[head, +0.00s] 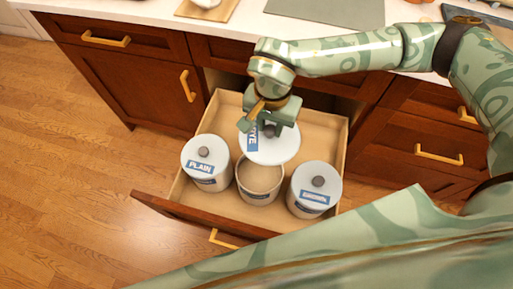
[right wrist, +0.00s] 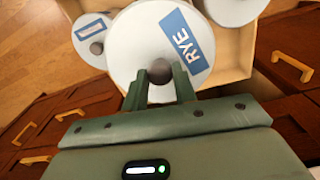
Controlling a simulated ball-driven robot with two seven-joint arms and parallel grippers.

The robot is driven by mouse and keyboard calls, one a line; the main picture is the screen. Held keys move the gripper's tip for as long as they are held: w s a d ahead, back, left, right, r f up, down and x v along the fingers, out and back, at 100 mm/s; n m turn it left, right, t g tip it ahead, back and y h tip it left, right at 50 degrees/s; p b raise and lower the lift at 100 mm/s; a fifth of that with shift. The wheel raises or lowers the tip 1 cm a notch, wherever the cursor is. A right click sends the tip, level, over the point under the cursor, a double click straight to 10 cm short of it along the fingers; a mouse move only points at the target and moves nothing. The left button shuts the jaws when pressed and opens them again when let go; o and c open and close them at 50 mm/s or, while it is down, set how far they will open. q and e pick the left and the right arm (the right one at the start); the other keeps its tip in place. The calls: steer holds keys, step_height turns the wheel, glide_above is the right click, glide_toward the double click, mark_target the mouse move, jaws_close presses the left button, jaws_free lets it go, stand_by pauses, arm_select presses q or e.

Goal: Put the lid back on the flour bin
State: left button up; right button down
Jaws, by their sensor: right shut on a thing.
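My right gripper (head: 267,127) is shut on the dark knob of a round white lid (head: 278,152) with a blue RYE label. In the right wrist view the fingers (right wrist: 160,78) close around the knob, and the lid (right wrist: 135,42) fills the middle. The lid is above the drawer, just behind the open middle bin (head: 258,197), and overlaps its rear rim in the head view. That bin is full nearly to the rim with pale tan flour (head: 260,178). Whether lid and bin touch is unclear. My left gripper is out of view.
A lidded bin labelled PLAIN (head: 205,162) stands left in the open wooden drawer (head: 226,107); another lidded bin (head: 315,190) stands right, its label unreadable. Both are close to the middle bin. The white counter (head: 240,28) lies behind the drawer.

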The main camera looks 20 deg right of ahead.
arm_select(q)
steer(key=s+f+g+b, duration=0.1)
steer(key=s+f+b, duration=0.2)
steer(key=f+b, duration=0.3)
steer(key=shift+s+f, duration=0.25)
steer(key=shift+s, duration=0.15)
arm_select(e)
steer(key=shift+s+a+f+m, duration=0.25)
steer(key=shift+a+f+m, duration=0.3)
steer(key=shift+f, duration=1.95)
steer(key=shift+s+a+f+m, duration=0.3)
steer(key=shift+a+f+m, duration=0.15)
steer(key=shift+f, duration=2)
steer(key=shift+s+a+f+m, duration=0.25)
steer(key=shift+a+f+m, duration=0.3)
steer(key=shift+f, duration=1.95)
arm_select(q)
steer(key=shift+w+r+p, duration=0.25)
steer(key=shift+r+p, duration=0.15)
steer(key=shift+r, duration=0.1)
arm_select(e)
steer(key=shift+d+r, duration=0.1)
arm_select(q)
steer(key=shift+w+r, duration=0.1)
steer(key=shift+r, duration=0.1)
arm_select(e)
steer(key=shift+f, duration=0.2)
